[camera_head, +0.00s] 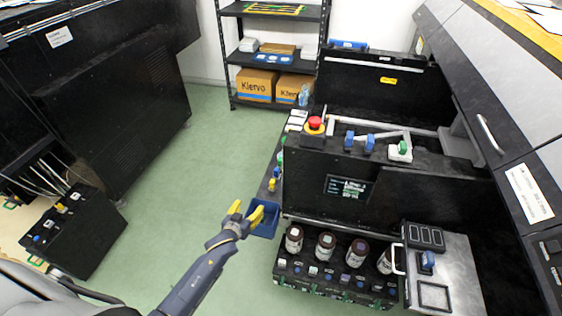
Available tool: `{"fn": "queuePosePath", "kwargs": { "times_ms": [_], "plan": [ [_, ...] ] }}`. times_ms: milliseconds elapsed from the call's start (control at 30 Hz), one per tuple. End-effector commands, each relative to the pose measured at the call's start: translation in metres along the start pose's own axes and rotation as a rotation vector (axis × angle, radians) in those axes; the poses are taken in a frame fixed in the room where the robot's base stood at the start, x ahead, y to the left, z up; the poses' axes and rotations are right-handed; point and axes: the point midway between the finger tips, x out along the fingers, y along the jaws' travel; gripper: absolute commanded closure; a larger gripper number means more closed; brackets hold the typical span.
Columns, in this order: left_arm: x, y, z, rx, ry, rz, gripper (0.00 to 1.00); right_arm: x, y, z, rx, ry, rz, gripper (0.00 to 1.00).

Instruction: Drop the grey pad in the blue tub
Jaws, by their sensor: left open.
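The blue tub (269,224) sits at the left end of the dark machine, near the middle of the head view. My left gripper (246,211) has yellow fingertips, spread apart, and overlaps the tub's left side. I see nothing held between the fingers. I cannot tell whether the fingers touch the tub. I cannot make out a grey pad; part of the tub is hidden behind the gripper. My right gripper is not in view.
Several ink bottles (326,246) stand in a row in the dark machine right of the tub. A red emergency button (315,123) sits behind. A shelf with boxes (256,84) stands at the back. Green floor (222,150) is clear to the left.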

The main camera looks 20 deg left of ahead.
Motion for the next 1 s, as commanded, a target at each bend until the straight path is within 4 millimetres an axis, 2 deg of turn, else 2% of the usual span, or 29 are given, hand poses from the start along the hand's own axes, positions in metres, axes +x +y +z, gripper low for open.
{"fn": "queuePosePath", "kwargs": {
  "times_ms": [100, 300, 800, 1000],
  "plan": [
    [-0.013, 0.000, 0.000, 0.000, 0.000, 0.000, 0.37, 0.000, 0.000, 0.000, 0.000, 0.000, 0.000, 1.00],
    [-0.023, 0.000, 0.000, 0.000, 0.000, -0.001, 0.37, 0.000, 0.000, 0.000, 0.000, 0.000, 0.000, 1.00],
    [-0.025, 0.000, 0.000, 0.000, 0.000, 0.000, 0.37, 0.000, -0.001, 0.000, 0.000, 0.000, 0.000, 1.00],
    [-0.024, 0.001, 0.000, 0.059, 0.004, 0.005, 0.37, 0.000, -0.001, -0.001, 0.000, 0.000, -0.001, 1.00]
  ]
}}
